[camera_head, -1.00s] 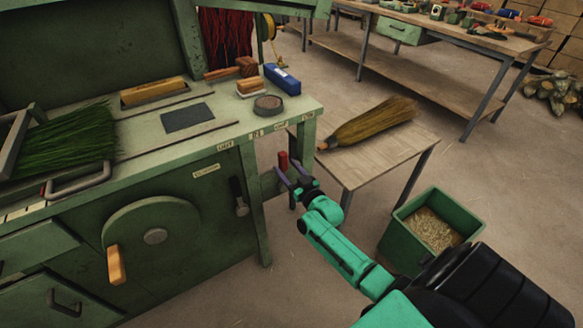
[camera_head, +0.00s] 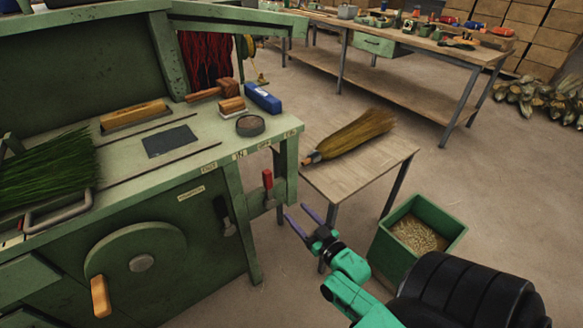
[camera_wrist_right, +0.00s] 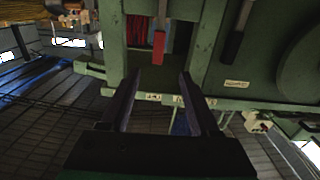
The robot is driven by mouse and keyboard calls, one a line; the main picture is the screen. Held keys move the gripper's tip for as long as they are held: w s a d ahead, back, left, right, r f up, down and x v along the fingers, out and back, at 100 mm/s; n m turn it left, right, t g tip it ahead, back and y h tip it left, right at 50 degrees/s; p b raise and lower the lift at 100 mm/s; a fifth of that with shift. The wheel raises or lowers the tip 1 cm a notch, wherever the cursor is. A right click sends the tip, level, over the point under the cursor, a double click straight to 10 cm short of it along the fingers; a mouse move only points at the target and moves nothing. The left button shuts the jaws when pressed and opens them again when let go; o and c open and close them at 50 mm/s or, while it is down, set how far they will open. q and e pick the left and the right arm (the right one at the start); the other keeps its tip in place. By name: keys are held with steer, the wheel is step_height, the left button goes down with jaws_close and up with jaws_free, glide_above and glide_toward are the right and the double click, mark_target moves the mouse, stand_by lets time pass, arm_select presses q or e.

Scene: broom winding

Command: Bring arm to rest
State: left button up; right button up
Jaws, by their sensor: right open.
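My right gripper (camera_head: 297,213) is open and empty, in front of the wooden side table and to the right of the green workbench (camera_head: 225,136). A red-handled lever (camera_head: 267,181) stands upright at the bench's right end. The gripper is apart from it, a little to its lower right in the head view. In the right wrist view the two dark fingers (camera_wrist_right: 158,78) are spread wide with nothing between them. The red handle (camera_wrist_right: 158,46) shows beyond the tips. My left gripper is not in view.
A broom (camera_head: 352,136) lies on the wooden side table (camera_head: 372,171). A green bin (camera_head: 448,232) of clippings stands on the floor beside my right arm. Green bristles (camera_head: 45,170) and a wheel (camera_head: 137,262) are at the left.

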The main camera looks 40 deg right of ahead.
steer(key=s+a+f+g+p, duration=0.2)
steer(key=s+f+g, duration=0.25)
steer(key=f, duration=0.55)
steer(key=s+a+f+g+p, duration=0.15)
steer(key=s+f+g, duration=0.3)
steer(key=f, duration=0.65)
steer(key=s+a+f+n+g+p, duration=0.1)
steer(key=s+f+g, duration=0.3)
steer(key=s, duration=0.7)
steer(key=s+a+f+n+g+p, duration=0.1)
steer(key=s+a+f+g, duration=0.1)
steer(key=s+f+g, duration=0.2)
steer(key=s+f, duration=0.3)
steer(key=s, duration=0.5)
steer(key=shift+f, duration=0.2)
